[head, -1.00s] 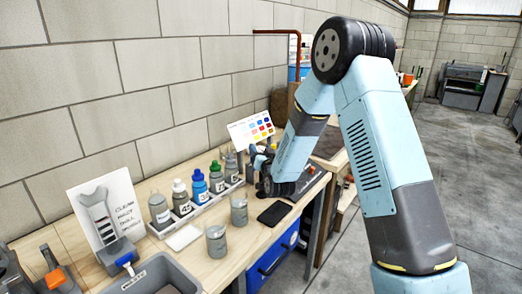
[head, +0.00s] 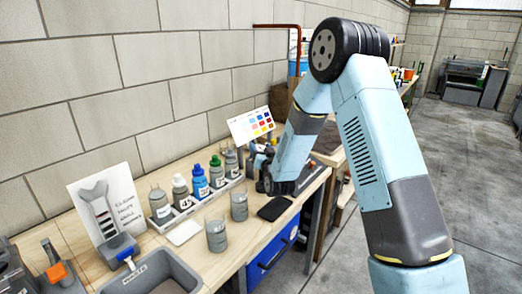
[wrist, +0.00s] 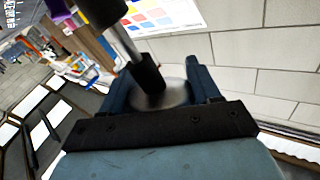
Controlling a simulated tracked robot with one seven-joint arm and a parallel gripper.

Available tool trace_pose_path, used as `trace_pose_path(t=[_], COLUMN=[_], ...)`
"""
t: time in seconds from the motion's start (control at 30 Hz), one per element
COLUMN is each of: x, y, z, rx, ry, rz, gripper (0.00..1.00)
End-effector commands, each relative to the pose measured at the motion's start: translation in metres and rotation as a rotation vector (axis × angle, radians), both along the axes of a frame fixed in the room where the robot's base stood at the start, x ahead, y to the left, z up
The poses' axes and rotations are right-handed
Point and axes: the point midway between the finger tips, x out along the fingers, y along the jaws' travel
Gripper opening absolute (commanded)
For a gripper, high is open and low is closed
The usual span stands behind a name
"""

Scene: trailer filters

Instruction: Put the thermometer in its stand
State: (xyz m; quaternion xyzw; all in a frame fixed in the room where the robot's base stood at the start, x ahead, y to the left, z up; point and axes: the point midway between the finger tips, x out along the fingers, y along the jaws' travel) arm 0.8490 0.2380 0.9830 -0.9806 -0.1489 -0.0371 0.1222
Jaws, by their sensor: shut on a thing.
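My gripper (wrist: 152,88) is at the far end of the bench, below the colour chart; it is small and partly hidden by my wrist in the head view (head: 257,160). In the wrist view its two blue fingers stand either side of a grey rod with dark, thicker sections (wrist: 147,72), which looks like the thermometer. The rod is tilted, and a blurred silvery round shape shows at its lower end. The gripper is shut on it. I cannot clearly make out the stand in either view.
A rack (head: 180,219) of several bottles runs along the wall. Two grey beakers (head: 239,205) (head: 216,236), a white pad (head: 185,232) and a black phone-like slab (head: 275,208) lie in front. A colour chart (head: 251,125) stands behind my gripper.

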Motion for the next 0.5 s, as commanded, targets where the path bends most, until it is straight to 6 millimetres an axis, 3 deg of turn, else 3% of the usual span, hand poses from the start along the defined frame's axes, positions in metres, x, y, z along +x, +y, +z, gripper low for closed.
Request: trace_pose_path(t=[0.3, 0.5], x=[0.0000, -0.0001], y=[0.0000, 0.0000], z=[0.0000, -0.0002], rx=[0.000, 0.000], ry=[0.000, 0.001], rz=[0.000, 0.000], gripper=[0.90, 0.91])
